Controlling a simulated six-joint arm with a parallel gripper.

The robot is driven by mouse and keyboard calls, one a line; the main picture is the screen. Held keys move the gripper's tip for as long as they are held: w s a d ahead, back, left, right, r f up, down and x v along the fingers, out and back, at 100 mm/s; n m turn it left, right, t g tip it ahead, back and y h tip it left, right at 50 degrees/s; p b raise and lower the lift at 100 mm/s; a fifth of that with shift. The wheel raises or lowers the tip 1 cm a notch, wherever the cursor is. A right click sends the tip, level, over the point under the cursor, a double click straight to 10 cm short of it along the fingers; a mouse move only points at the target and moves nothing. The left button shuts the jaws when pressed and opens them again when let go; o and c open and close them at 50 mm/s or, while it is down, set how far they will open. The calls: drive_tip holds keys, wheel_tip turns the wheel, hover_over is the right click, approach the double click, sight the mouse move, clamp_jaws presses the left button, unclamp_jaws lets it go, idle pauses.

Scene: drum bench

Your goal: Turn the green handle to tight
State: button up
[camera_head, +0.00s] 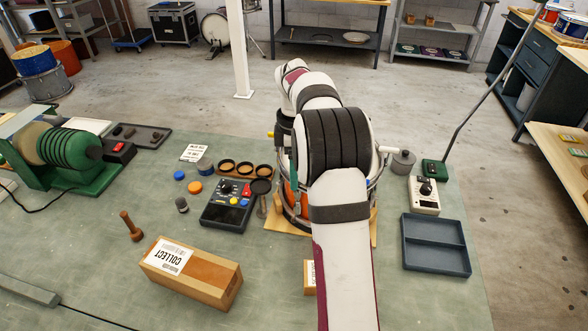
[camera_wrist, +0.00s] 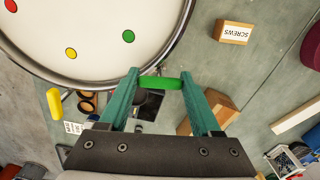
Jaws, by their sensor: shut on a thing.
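In the wrist view, the green handle (camera_wrist: 160,83) is a short bar at the drum's rim, lying crosswise between the two teal fingers of my gripper (camera_wrist: 160,76). The fingers are shut on it, one at each end. The pale drumhead (camera_wrist: 85,25) fills the upper left and bears red, yellow and green dots; the green dot is nearest the handle. I see no tight mark.
A yellow handle (camera_wrist: 55,102) sits at the rim, left of my gripper. A white handle (camera_head: 389,149) sticks out right of the drum.

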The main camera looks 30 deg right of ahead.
drive_tip(key=c, duration=0.5)
drive_tip(key=shift+o, duration=0.2)
